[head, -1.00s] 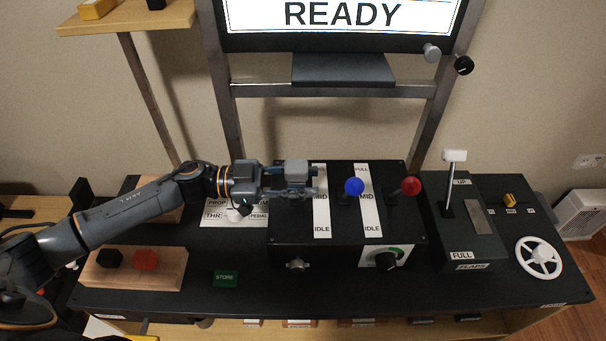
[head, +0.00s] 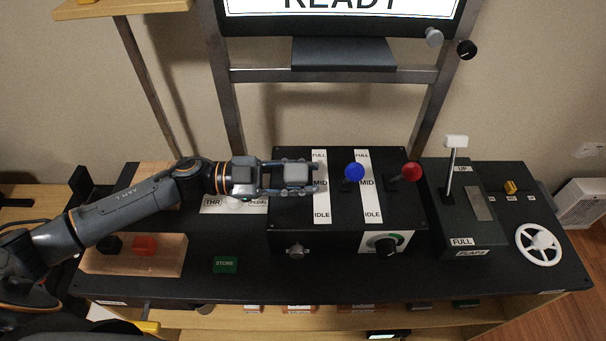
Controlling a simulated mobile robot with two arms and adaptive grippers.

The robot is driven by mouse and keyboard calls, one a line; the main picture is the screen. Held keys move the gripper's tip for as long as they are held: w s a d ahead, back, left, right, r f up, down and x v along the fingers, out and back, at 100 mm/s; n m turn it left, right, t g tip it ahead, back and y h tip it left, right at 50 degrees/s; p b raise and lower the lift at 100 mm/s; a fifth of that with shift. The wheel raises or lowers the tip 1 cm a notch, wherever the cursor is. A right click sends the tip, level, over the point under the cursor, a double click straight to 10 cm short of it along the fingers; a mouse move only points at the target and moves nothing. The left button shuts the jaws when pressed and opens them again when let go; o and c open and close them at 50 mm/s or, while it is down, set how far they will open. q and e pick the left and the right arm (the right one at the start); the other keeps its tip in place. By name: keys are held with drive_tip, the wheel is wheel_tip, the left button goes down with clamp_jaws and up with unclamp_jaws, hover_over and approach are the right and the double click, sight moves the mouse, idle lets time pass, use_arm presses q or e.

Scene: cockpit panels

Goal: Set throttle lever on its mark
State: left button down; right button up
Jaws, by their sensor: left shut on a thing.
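The throttle lever's grey handle (head: 297,174) stands at the left end of the black lever box, beside the left white scale strip (head: 320,200) marked FULL, MID and IDLE. In the picture it lies level with a spot between FULL and MID, nearer MID. My left gripper (head: 304,175) reaches in from the left, with its fingers closed on the handle from both sides. The lever's shaft and slot are hidden under the gripper. My right gripper is not in view.
A blue-knobbed lever (head: 355,172) and a red-knobbed lever (head: 411,172) stand close to the right. A flaps lever (head: 456,142) and a white wheel (head: 539,244) are farther right. A dial (head: 386,244) and a small knob (head: 295,250) sit on the box front.

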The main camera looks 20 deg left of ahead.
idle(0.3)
use_arm(q)
drive_tip(key=c, duration=1)
unclamp_jaws()
drive_tip(key=shift+a, duration=0.1)
drive_tip(key=v, duration=1.2)
drive_tip(key=shift+r, duration=0.1)
